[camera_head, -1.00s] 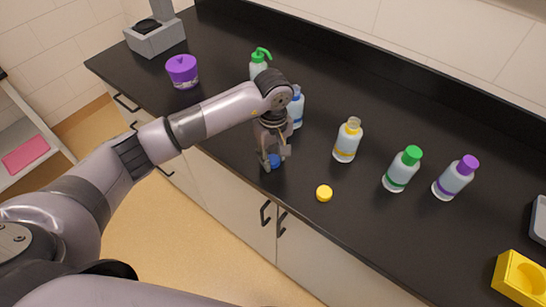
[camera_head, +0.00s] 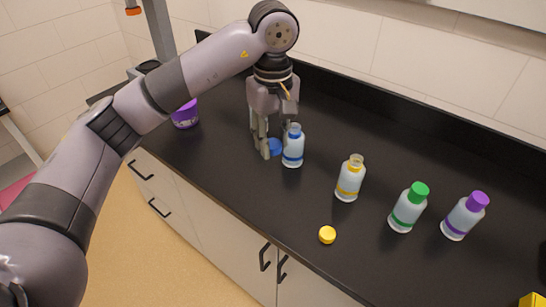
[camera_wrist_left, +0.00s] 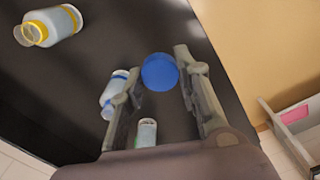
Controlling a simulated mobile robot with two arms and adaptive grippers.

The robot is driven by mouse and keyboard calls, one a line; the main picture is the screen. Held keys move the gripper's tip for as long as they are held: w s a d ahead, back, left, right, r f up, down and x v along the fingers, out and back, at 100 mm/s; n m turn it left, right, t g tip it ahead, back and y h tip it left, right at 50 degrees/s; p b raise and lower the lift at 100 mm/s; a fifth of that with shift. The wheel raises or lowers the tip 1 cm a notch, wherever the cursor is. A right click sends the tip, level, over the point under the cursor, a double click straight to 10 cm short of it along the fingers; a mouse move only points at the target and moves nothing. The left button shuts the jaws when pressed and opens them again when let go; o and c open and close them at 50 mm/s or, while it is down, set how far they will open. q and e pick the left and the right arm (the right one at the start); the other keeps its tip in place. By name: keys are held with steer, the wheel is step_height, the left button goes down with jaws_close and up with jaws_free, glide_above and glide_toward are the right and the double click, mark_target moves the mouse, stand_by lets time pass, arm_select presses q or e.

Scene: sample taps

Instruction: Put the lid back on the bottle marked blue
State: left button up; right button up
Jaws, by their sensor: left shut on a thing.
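The blue lid (camera_head: 275,147) is held between the fingertips of my left gripper (camera_head: 268,146), which is shut on it. The wrist view shows the round blue lid (camera_wrist_left: 160,72) between both fingers, clear of the counter. The bottle with the blue band (camera_head: 293,150) stands upright and open just right of the lid in the head view. In the wrist view this bottle (camera_wrist_left: 113,97) is partly hidden behind one finger. My right gripper is not in view.
An open yellow-banded bottle (camera_head: 350,180) stands to the right, with its yellow lid (camera_head: 327,235) near the counter's front edge. Capped green (camera_head: 408,207) and purple (camera_head: 464,215) bottles stand farther right. A purple container (camera_head: 185,115) is at left. Another bottle (camera_wrist_left: 147,133) shows between the fingers.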

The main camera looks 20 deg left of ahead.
arm_select(q)
steer(key=shift+r, duration=0.6)
steer(key=s+a+f+m, duration=0.4)
steer(key=s+f+m, duration=0.5)
steer(key=s+f, duration=0.3)
steer(key=shift+s+m, duration=0.3)
steer(key=shift+s, duration=0.7)
steer(key=shift+f, duration=0.1)
